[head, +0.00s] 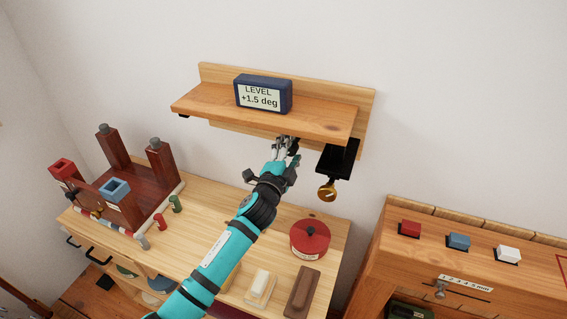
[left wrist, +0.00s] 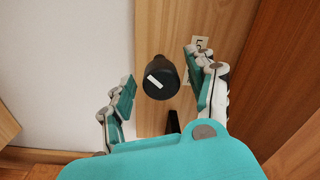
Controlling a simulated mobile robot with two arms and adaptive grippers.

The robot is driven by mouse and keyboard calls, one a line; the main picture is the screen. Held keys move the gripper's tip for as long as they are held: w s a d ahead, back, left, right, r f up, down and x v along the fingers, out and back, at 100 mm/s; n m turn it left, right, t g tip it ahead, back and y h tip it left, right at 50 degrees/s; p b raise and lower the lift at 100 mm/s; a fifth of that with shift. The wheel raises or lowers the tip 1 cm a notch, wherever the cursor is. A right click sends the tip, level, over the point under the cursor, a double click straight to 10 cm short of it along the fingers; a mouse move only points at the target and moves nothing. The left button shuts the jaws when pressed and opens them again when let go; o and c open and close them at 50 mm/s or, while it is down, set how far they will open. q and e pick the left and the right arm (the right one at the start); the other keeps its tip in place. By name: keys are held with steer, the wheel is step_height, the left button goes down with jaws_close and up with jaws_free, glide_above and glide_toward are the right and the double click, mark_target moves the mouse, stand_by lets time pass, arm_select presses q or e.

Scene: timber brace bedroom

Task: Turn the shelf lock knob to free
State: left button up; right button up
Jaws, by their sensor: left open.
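The wooden shelf (head: 290,118) is fixed to the wall. My left gripper (head: 287,143) is just below the shelf's front underside, and its fingertips are partly hidden in the head view. In the left wrist view a black round knob (left wrist: 161,84) with a short slanted white mark stands on a wood panel. It is between the spread fingers of the left gripper (left wrist: 163,90), with a gap visible on each side. A brass knob (head: 327,191) hangs below a black bracket (head: 338,158) at the shelf's right. My right gripper is not seen.
A level display (head: 263,93) reading +1.5 deg sits on the shelf. The desk (head: 205,215) below carries a dark red wooden frame (head: 125,185), a round red tin (head: 310,238) and small blocks. A wooden cabinet (head: 480,245) with coloured buttons stands at right.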

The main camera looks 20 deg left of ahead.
arm_select(q)
steer(key=s, duration=1)
steer(key=shift+s+a+f, duration=0.15)
steer(key=shift+s+a, duration=0.05)
steer(key=shift+s, duration=0.2)
steer(key=s+a+f+n+g+y, duration=0.3)
steer(key=s+f+n+g, duration=0.2)
steer(key=s+f+n, duration=0.15)
steer(key=s+d+f+n+g+h, duration=0.1)
steer(key=s+f+n+g, duration=0.3)
steer(key=s, duration=0.8)
steer(key=s+d+f+n+g+h, duration=0.2)
steer(key=s+f+g, duration=0.35)
steer(key=s, duration=0.65)
step_height(320, 180, down, 27)
steer(key=s+g+b, duration=0.1)
steer(key=g+b, duration=0.1)
steer(key=s+a+f+b, duration=0.2)
steer(key=s+a+f, duration=0.1)
steer(key=s+f, duration=1.4)
step_height(320, 180, down, 2)
steer(key=shift+s+a+f+m+g+y, duration=0.2)
steer(key=shift+m+g+y, duration=0.1)
steer(key=shift+m+g, duration=0.15)
